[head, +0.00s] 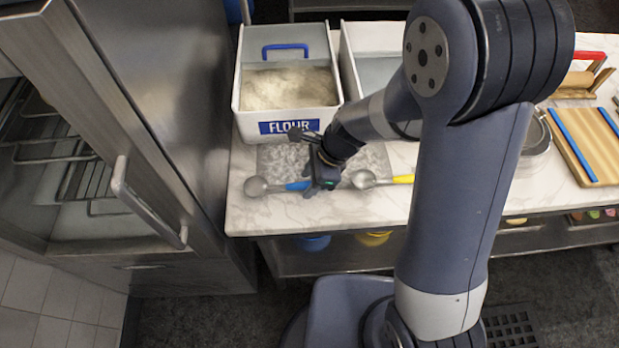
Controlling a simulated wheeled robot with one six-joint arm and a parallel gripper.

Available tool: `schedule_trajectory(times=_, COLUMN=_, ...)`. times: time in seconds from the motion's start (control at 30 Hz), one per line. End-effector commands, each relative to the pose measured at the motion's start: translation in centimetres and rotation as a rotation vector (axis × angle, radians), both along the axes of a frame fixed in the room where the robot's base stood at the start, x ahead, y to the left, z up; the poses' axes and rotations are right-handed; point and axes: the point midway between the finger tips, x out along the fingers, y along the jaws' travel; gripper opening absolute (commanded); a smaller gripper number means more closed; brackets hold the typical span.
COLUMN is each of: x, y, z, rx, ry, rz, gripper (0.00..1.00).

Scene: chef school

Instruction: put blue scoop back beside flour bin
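The blue scoop lies on the marble counter in front of the flour bin, with its round metal bowl (256,186) to the left and its blue handle (297,185) to the right. The white flour bin (289,126) has a blue FLOUR label, flour inside and a blue lid handle. My gripper (313,164) is low over the counter at the right end of the blue handle and hides that end. I cannot tell whether its fingers touch or grip the handle.
A second scoop with a yellow handle (403,179) lies just right of my gripper. A grey speckled mat (375,158) lies in front of the bins. A second white bin (347,62) stands right of the flour bin. A steel cabinet (180,80) closes off the left. A wooden board (590,143) lies far right.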

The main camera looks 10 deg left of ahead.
Motion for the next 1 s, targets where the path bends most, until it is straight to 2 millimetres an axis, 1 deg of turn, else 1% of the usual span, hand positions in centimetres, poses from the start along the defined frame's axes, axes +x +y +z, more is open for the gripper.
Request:
schedule_trajectory(times=0.17, x=0.0, y=0.0, z=0.1, rx=0.000, ry=0.000, rz=0.000, gripper=0.43)
schedule_trajectory(times=0.27, x=0.1, y=-0.1, z=0.5, rx=0.001, ry=-0.001, rz=0.000, gripper=0.43)
schedule_trajectory(times=0.33, x=0.2, y=-0.3, z=1.2, rx=0.003, ry=-0.002, rz=-0.001, gripper=0.43)
schedule_trajectory(times=0.47, x=0.4, y=-1.2, z=3.2, rx=0.002, ry=-0.005, rz=-0.002, gripper=0.43)
schedule_trajectory(times=0.7, x=0.9, y=-3.1, z=7.7, rx=0.002, ry=-0.006, rz=-0.001, gripper=0.43)
schedule_trajectory(times=0.8, x=1.0, y=-3.8, z=9.2, rx=0.002, ry=-0.005, rz=-0.002, gripper=0.43)
schedule_trajectory(times=0.9, x=1.1, y=-4.2, z=10.4, rx=0.002, ry=-0.003, rz=0.000, gripper=0.43)
schedule_trajectory(times=1.0, x=1.1, y=-4.5, z=11.0, rx=0.001, ry=0.000, rz=-0.001, gripper=0.43)
